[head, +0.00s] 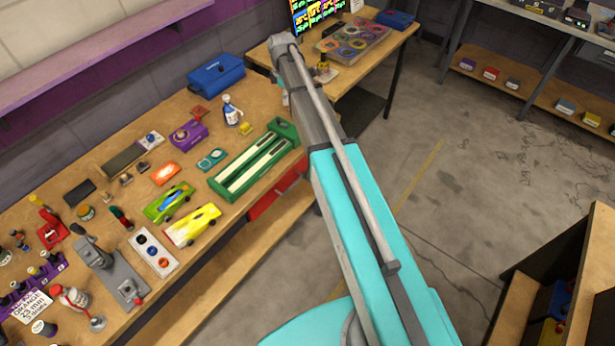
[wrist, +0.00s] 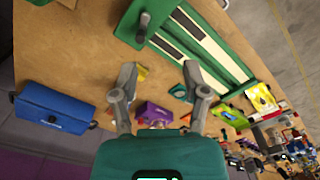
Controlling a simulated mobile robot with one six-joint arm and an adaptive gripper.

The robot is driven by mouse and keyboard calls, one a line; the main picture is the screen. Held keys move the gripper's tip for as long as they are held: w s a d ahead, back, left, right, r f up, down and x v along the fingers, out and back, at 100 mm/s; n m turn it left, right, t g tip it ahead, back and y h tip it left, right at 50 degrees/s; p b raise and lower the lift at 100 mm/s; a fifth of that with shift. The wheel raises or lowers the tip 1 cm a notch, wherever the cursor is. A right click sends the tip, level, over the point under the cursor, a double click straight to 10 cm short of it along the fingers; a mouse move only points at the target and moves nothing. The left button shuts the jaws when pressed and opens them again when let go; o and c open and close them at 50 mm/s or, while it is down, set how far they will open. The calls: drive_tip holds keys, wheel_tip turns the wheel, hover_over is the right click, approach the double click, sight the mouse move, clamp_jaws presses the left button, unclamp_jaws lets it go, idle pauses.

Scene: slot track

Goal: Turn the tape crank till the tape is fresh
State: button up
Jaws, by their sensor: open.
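A green-framed unit (head: 247,172) with two long pale strips lies on the workbench; dark patches show on the strips in the wrist view (wrist: 215,52). In the head view my arm hides most of the gripper.
A blue case (head: 216,75), a spray bottle (head: 232,110) and a purple box (head: 188,135) stand behind the unit. A green car (head: 168,203) and a yellow car (head: 193,224) lie to its left. Floor (head: 450,200) is open at the right.

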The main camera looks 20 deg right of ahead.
drive_tip(key=s+f+m+b, duration=0.4)
drive_tip(key=s+m, duration=0.1)
drive_tip(key=s, duration=0.4)
drive_tip(key=s+f+m+b, duration=0.4)
drive_tip(key=s, duration=0.5)
drive_tip(key=s+f+m+b, duration=0.4)
drive_tip(key=s+m+b, duration=0.1)
drive_tip(key=s, duration=0.4)
drive_tip(key=shift+f+m, duration=0.3)
drive_tip(key=shift+f, duration=0.05)
drive_tip(key=shift+s, duration=0.15)
drive_tip(key=shift+s+m, duration=0.5)
drive_tip(key=shift+s, duration=0.4)
drive_tip(key=shift+s, duration=0.1)
